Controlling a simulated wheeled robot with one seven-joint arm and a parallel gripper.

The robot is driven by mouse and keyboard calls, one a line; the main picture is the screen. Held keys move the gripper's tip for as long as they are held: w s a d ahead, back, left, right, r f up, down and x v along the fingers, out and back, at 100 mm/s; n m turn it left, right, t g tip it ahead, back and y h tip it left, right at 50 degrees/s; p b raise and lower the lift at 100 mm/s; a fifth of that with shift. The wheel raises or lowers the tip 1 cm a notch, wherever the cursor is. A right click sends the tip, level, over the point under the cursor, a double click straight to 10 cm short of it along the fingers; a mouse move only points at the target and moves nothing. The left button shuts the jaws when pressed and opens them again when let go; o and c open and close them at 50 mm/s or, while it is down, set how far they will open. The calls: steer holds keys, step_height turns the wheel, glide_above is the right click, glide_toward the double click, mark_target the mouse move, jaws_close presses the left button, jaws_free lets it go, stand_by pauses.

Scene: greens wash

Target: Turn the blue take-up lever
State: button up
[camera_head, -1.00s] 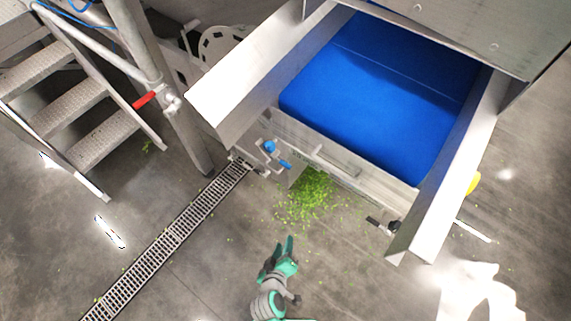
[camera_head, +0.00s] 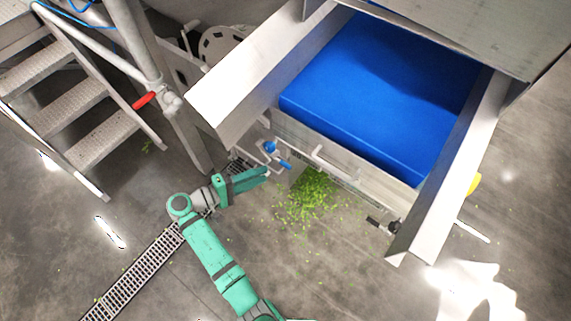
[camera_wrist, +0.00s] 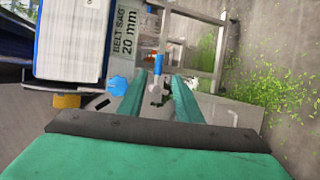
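The blue take-up lever (camera_head: 285,164) sticks out from the metal bracket at the near left end of the conveyor. In the wrist view the lever (camera_wrist: 158,63) stands upright in the picture, just beyond the gap between my fingertips. A round blue knob (camera_head: 270,147) sits beside it; it also shows in the wrist view (camera_wrist: 118,85), left of my left finger. My gripper (camera_head: 267,174) is open and empty, its fingers pointing at the lever from the left. The fingers (camera_wrist: 159,78) look apart from the lever, though the exact distance is hard to tell.
The blue conveyor belt (camera_head: 380,95) lies between metal side guards (camera_head: 260,80). Green leaf scraps (camera_head: 312,192) lie on the floor below its end. A floor drain grate (camera_head: 150,262), metal stairs (camera_head: 60,100) and a red valve handle (camera_head: 144,100) are at left. A "BELT SAG 20 mm" label (camera_wrist: 122,35) shows.

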mark_target(286, 164)
steer(key=x, duration=1)
steer(key=shift+w+d, duration=0.2)
steer(key=shift+d, duration=0.1)
jaws_close()
